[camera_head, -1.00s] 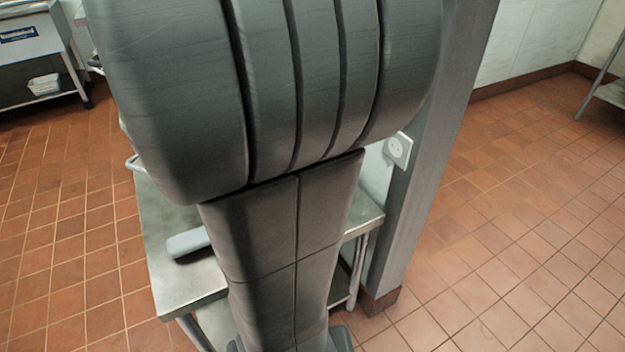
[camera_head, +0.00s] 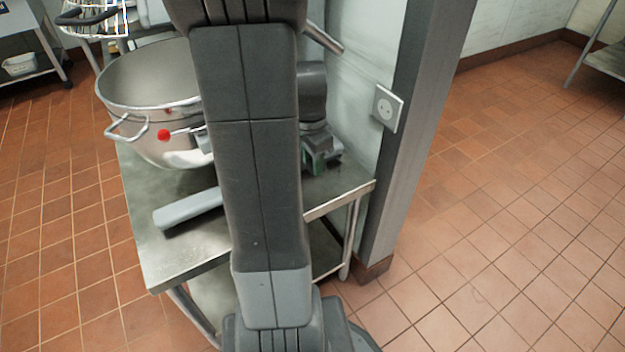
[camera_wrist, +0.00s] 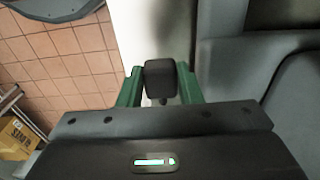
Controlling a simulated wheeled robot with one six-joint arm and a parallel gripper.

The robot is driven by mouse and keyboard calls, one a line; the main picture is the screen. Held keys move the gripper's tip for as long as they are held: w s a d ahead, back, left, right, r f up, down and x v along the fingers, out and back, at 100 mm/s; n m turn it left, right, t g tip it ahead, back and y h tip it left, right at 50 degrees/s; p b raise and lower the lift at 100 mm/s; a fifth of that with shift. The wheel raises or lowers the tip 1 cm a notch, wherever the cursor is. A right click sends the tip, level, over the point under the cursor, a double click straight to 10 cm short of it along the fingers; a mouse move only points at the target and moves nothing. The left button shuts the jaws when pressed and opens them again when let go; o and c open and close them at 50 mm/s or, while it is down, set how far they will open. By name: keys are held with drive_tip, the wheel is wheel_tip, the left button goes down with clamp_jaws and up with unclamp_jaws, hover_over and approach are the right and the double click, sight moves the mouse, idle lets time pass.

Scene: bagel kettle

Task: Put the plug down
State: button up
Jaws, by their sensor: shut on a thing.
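The plug (camera_wrist: 160,77) is a dark, blocky piece between the green fingers of my gripper (camera_wrist: 160,88) in the wrist view. My gripper is shut on it. In the head view my gripper (camera_head: 321,160) shows as a small green and grey part over the right side of the steel table (camera_head: 165,255), close to the wall. I cannot make out the plug in the head view, nor tell whether it touches the table. The wall socket (camera_head: 387,107) is on the white wall by the grey pillar, to the right of my gripper, with nothing in it.
A large steel kettle (camera_head: 150,75) with side handles and a red knob (camera_head: 163,135) stands at the table's back left. A grey bar (camera_head: 188,210) lies near the table's front. My arm hides the table's middle. A wire basket (camera_head: 95,18) is behind the kettle. Tiled floor lies clear on the right.

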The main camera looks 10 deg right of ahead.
sight(313, 187)
wheel_tip(313, 187, down, 7)
drive_tip(key=shift+r+b, duration=0.2)
drive_tip(key=shift+b, duration=1.05)
drive_tip(key=shift+r, duration=0.1)
drive_tip(key=o, duration=1.1)
drive_tip(key=shift+c, duration=0.2)
wheel_tip(313, 187, up, 8)
drive_tip(key=p, duration=0.3)
drive_tip(key=shift+a+f, duration=0.15)
drive_tip(key=shift+f, duration=0.1)
drive_tip(key=shift+s+f, duration=0.1)
